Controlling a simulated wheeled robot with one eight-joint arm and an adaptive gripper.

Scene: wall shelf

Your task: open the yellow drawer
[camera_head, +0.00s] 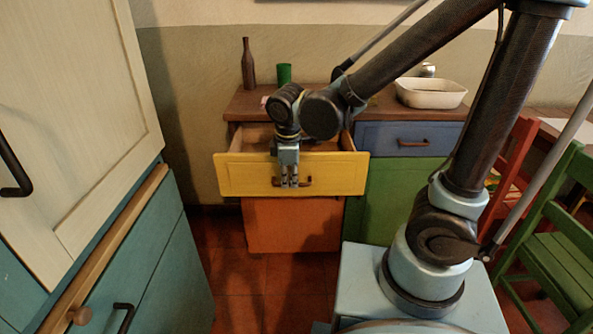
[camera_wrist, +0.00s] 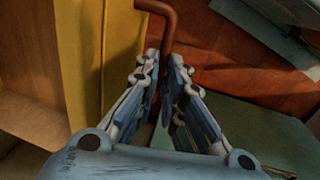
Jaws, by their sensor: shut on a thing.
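The yellow drawer (camera_head: 240,175) is pulled out from the wooden cabinet in the head view, with its side walls and part of its inside showing. Its yellow front (camera_wrist: 80,50) also shows in the wrist view, with the pale inside to the left. My gripper (camera_head: 290,184) is at the middle of the drawer front. It is shut on the drawer's brown handle (camera_wrist: 168,25), which runs between the fingers (camera_wrist: 165,60) in the wrist view. The handle's right end (camera_head: 307,181) shows beside the fingers. The arm hides part of the drawer's inside.
An orange door (camera_head: 290,225) is below the drawer; a blue drawer (camera_head: 405,140) and green door (camera_head: 400,195) are to the right. A bottle (camera_head: 248,65), green cup (camera_head: 284,74) and white basin (camera_head: 430,93) stand on top. Teal cabinet (camera_head: 165,270) is left, chairs (camera_head: 545,245) right.

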